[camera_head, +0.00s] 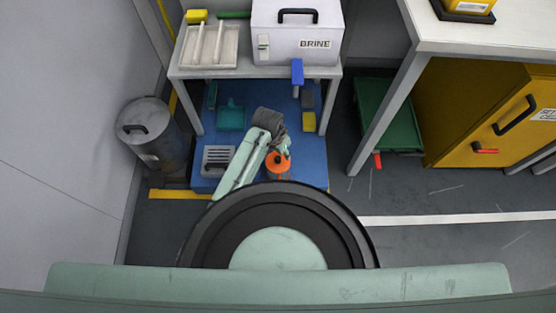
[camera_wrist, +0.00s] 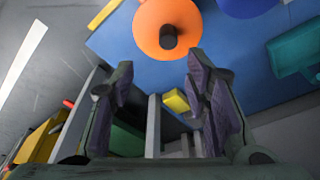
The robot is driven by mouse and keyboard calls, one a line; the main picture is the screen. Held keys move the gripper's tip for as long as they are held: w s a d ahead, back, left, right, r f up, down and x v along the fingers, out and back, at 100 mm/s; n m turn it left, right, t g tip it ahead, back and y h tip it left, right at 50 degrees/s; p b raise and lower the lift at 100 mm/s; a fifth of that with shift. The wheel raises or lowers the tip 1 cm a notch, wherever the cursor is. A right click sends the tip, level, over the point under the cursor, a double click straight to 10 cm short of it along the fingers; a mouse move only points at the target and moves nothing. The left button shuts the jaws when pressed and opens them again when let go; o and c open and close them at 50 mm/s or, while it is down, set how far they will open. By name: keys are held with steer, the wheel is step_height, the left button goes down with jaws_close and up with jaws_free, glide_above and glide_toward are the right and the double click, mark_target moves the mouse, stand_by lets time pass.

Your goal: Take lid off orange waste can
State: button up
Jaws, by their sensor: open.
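The orange waste can (camera_head: 279,172) stands on the blue mat, partly hidden by my arm in the head view. In the wrist view its round orange lid (camera_wrist: 150,22) shows at the top, with a dark knob (camera_wrist: 168,36) in its middle. The lid's upper edge is cut off by the frame. My gripper (camera_wrist: 158,75) is open and empty, with its two dark fingers apart. The knob appears beyond the fingertips, roughly in line with the space between them. In the head view my gripper is small and its fingers are hard to make out.
A white table (camera_head: 250,70) with a BRINE box (camera_head: 315,58) and a tray (camera_head: 208,58) stands behind. The blue mat (camera_head: 315,172) holds a teal dustpan-like thing (camera_head: 231,117) and a yellow block (camera_head: 309,122). A grey lidded bin (camera_head: 160,140) stands left, a yellow cabinet (camera_head: 470,120) right.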

steer(key=shift+r+m+g+y, duration=0.15)
steer(key=shift+m+g+y, duration=0.35)
steer(key=shift+m, duration=0.2)
step_height(320, 180, up, 3)
steer(key=w+d+m+g+y, duration=0.1)
steer(key=w+m+y, duration=0.1)
glide_above(278, 157)
steer(key=d, duration=0.1)
steer(key=shift+g, duration=0.3)
step_height(278, 157, down, 5)
steer(key=shift+w+d+r, duration=0.1)
steer(key=shift+d, duration=0.05)
steer(key=f, duration=0.2)
steer(key=a+f, duration=0.1)
steer(key=f, duration=0.2)
steer(key=shift+s+a+f, duration=0.1)
steer(key=shift+s+f, duration=0.1)
steer(key=shift+f, duration=0.1)
jaws_close()
